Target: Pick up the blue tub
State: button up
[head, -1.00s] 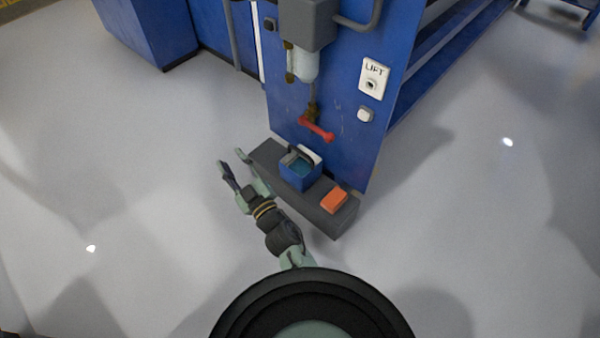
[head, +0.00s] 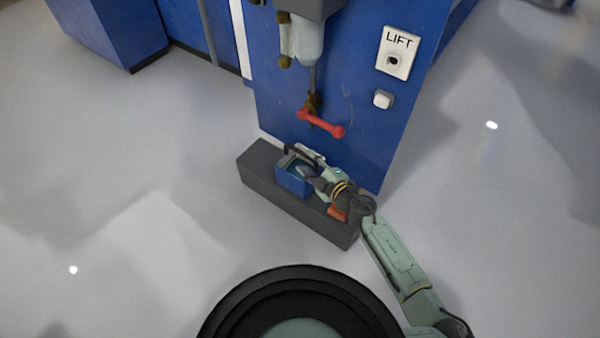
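The blue tub (head: 291,184) stands upright on a dark grey ledge (head: 262,167) at the foot of the blue machine. It is open at the top, with a teal inside and a dark handle-like part at its far rim. My gripper (head: 306,163) is at the tub's right side, reaching in from the right. Its two fingers look spread apart, one along the far rim and one over the tub's opening. They hide part of the rim. I cannot tell whether they touch the tub.
An orange block (head: 337,212) lies on the ledge, partly under my arm. A red lever (head: 322,123) sticks out of the machine panel above the tub. A white LIFT plate (head: 397,52) and a white button (head: 382,99) are at its right. The floor left of the ledge is clear.

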aim_at(306, 156)
jog(key=shift+w+d+b+x, duration=0.1)
jog(key=shift+d+b+x, duration=0.1)
jog(key=shift+x, duration=0.8)
jog(key=shift+w+d+b+x, duration=0.1)
jog(key=shift+b+x, duration=0.05)
jog(key=shift+x, duration=0.9)
jog(key=shift+w+d+b+x, duration=0.1)
jog(key=shift+d+b+x, duration=0.1)
jog(key=shift+x, duration=0.8)
jog(key=shift+f, duration=0.15)
grip_shut()
